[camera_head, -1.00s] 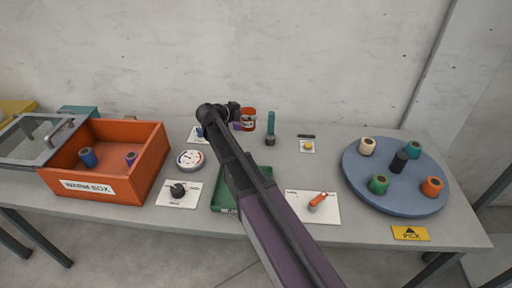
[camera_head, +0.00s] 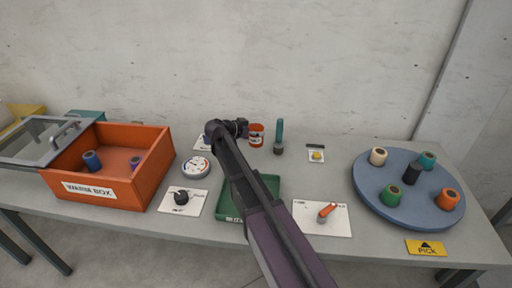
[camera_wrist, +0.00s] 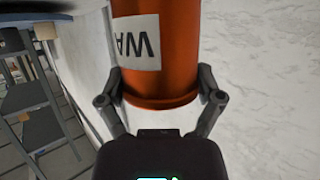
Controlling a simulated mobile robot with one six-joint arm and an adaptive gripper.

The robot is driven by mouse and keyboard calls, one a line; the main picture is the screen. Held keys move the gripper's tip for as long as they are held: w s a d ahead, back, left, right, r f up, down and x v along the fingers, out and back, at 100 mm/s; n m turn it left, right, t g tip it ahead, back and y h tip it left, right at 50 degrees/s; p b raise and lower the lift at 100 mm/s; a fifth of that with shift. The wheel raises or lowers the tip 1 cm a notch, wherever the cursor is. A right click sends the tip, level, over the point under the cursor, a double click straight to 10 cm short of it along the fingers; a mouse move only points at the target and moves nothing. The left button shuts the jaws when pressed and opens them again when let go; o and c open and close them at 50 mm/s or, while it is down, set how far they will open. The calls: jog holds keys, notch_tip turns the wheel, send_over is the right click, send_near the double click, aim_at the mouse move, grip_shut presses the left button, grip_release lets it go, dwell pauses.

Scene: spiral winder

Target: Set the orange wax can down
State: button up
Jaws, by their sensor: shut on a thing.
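The orange wax can (camera_head: 256,134), with a white label, is upright at the back of the table in the head view. My gripper (camera_head: 243,129) reaches it from the left. In the wrist view the can (camera_wrist: 158,75) fills the upper middle, with part of its label reading "WA". There both fingers of my gripper (camera_wrist: 160,92) close on its sides. I cannot tell whether the can's base touches the table (camera_head: 300,172); my arm hides part of the area.
A teal-handled tool (camera_head: 279,135) stands just right of the can. A green tray (camera_head: 232,208) lies in front, partly under my arm. The orange warm box (camera_head: 150,180) is left; a blue turntable (camera_head: 380,206) with several spools is right. A dial gauge (camera_head: 196,167) sits left.

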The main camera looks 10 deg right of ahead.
aim_at(250, 141)
jog(key=shift+f+b, duration=0.65)
jog(key=shift+f, duration=0.35)
jog(key=shift+f, duration=0.1)
jog(key=shift+f+b, duration=1.8)
jog(key=shift+b, duration=0.1)
jog(key=shift+f, duration=0.15)
jog(key=o, duration=1)
jog(key=shift+r, duration=0.25)
jog(key=shift+s+a+r, duration=0.1)
jog(key=shift+a, duration=0.15)
jog(key=p+v, duration=0.4)
jog(key=v, duration=0.7)
jog(key=shift+s+a+r+p, duration=0.1)
jog(key=shift+s+a+p, duration=0.05)
jog(key=shift+p, duration=0.2)
